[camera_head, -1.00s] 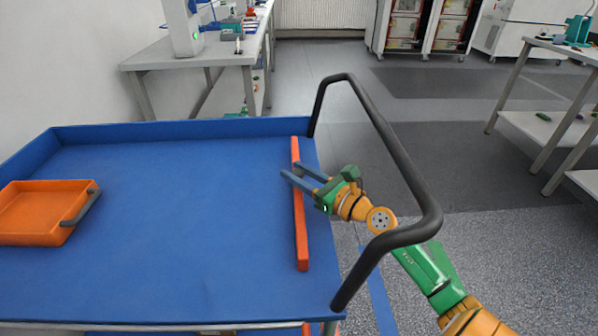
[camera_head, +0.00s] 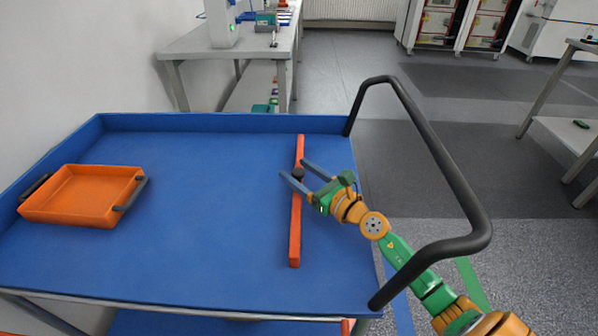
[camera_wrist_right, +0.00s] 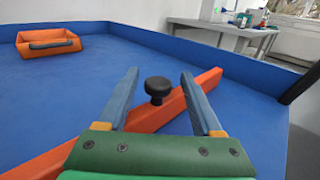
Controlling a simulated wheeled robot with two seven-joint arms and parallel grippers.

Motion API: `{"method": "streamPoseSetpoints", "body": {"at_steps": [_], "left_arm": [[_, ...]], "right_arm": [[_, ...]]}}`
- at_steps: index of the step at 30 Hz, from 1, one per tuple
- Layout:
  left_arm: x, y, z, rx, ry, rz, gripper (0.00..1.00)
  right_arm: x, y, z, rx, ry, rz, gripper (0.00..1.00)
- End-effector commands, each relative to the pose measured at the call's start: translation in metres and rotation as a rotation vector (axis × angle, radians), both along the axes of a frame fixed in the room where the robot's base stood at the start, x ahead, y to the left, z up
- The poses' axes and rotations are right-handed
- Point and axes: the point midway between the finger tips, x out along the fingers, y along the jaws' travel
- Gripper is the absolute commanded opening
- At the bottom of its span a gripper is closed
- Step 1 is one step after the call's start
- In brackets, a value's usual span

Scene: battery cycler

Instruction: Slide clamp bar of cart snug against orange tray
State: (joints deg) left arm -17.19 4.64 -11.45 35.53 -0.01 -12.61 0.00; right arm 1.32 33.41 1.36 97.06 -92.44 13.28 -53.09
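The cart (camera_head: 220,280) has a blue top with raised edges. The clamp bar (camera_head: 295,232) is a long orange bar lying across the cart top, right of its middle, with a dark round knob (camera_wrist_right: 158,88) on it. The orange tray (camera_head: 82,195) with dark handles sits at the cart's left side, a wide gap from the bar. My right gripper (camera_head: 298,172) is open over the bar. Its fingers stand either side of the knob in the wrist view (camera_wrist_right: 160,95), apart from it. My left gripper is not in view.
The blue surface between the tray and the bar is clear. A grey workbench (camera_head: 190,45) stands behind the cart.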

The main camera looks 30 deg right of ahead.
Motion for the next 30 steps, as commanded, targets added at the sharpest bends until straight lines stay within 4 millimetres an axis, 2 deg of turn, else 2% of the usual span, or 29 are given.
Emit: {"method": "streamPoseSetpoints", "body": {"at_steps": [7,19,30], "left_arm": [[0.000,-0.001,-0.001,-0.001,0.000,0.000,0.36],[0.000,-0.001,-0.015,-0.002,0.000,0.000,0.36],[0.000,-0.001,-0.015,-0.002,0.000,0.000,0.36]], "right_arm": [[-0.006,-0.002,-0.001,-0.001,0.002,0.000,0.67],[-0.063,-0.015,-0.003,0.001,0.002,0.000,0.67],[-0.070,-0.016,0.000,0.000,-0.002,0.001,0.68]]}}
